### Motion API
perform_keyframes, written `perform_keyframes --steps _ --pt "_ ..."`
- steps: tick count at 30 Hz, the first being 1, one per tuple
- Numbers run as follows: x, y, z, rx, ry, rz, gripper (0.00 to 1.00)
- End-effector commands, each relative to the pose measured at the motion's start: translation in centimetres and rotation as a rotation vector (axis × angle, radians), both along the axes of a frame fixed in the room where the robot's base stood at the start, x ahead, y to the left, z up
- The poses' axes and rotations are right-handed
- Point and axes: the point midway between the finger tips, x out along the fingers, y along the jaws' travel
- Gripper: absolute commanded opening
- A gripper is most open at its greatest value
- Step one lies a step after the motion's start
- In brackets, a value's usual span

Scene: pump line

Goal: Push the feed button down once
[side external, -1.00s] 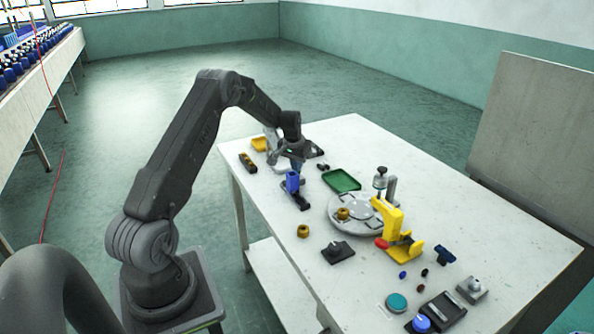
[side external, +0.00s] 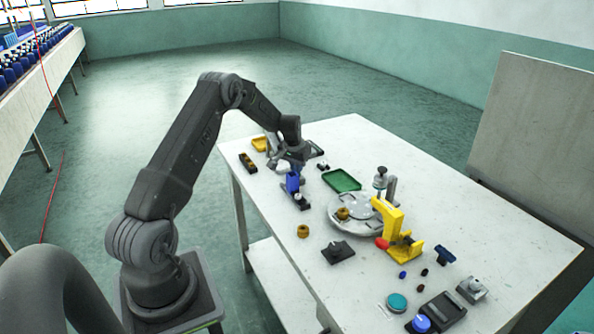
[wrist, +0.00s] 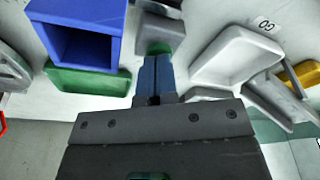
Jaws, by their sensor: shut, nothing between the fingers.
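A green button (wrist: 158,47), likely the feed button, shows in the wrist view on a grey housing (wrist: 160,28). My gripper (wrist: 156,60) has its two blue fingers shut together and empty, with their tips in line with the button and covering part of it. I cannot tell whether the tips touch it. In the side view my gripper (side external: 289,164) is low at the far left part of the table, beside the blue hopper (side external: 292,183). The button is not visible there. The hopper (wrist: 82,40) is left of the fingers in the wrist view.
A pale tray (wrist: 235,58) lies right of the fingers in the wrist view, with a yellow tray (wrist: 303,74) beyond. In the side view a green tray (side external: 341,180), a round plate (side external: 345,222) and a yellow press (side external: 397,228) stand nearer the camera. The table (side external: 470,215) is clear at right.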

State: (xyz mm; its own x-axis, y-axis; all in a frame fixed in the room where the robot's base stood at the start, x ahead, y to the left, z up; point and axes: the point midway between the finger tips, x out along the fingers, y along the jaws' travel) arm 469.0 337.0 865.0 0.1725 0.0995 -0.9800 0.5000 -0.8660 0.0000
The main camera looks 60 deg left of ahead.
Motion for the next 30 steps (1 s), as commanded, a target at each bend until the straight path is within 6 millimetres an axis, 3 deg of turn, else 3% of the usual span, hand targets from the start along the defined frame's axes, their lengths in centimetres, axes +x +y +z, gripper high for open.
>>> perform_keyframes --steps 14,30 --pt "0.0 0.0 -0.2 -0.001 0.001 0.000 0.00" --pt "0.0 0.0 1.6 -0.001 0.001 0.000 0.00"
